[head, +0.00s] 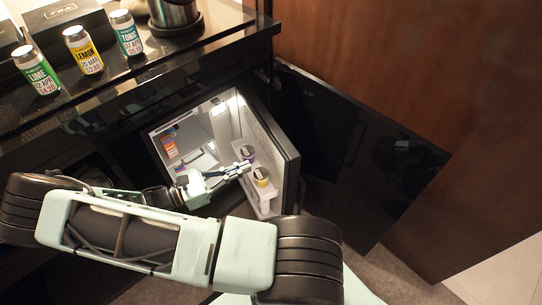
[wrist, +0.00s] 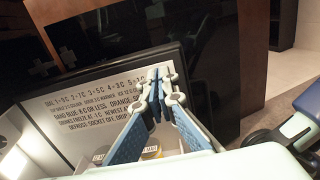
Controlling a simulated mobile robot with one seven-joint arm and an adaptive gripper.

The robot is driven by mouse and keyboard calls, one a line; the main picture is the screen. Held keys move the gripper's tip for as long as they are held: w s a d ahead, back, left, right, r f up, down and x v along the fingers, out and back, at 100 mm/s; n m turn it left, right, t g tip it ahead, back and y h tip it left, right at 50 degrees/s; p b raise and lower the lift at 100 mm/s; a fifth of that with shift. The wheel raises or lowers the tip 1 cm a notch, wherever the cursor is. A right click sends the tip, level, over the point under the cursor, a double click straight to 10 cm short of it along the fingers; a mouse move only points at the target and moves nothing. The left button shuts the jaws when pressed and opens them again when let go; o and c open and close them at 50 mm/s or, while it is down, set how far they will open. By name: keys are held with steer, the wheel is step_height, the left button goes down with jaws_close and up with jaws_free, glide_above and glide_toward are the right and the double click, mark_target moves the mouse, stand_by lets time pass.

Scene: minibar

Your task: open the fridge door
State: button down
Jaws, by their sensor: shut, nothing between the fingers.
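The fridge door (head: 291,185) stands partly open, swung out to the right, and its inner face with a shelf is visible. The lit fridge interior (head: 196,133) shows to its left. My gripper (head: 246,166) is shut and empty, in the opening by the inner side of the door. In the wrist view my gripper's fingertips (wrist: 158,76) are together in front of the door's inner panel (wrist: 85,98), which carries printed text. Whether the fingers touch the door, I cannot tell.
Jars with yellow (head: 261,177) and purple (head: 248,153) parts sit on the door shelf. A black cabinet door (head: 345,140) stands open behind the fridge door, beside a wooden panel (head: 430,60). Cans, including a lemon one (head: 83,50), stand on the counter. Carpet (head: 390,272) lies at lower right.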

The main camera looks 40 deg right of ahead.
glide_toward(295, 148)
steer(key=d, duration=0.1)
steer(key=d+f, duration=0.1)
steer(key=d, duration=0.1)
steer(key=shift+w+b, duration=0.15)
steer(key=shift+b, duration=0.25)
steer(key=d, duration=0.3)
steer(key=s+d+p, duration=0.1)
steer(key=d, duration=0.2)
steer(key=s+d, duration=0.1)
steer(key=d, duration=0.2)
steer(key=shift+p, duration=0.35)
steer(key=shift+a, duration=0.4)
steer(key=a+p, duration=0.1)
steer(key=a, duration=1.2)
steer(key=shift+s, duration=0.45)
steer(key=shift+r, duration=0.1)
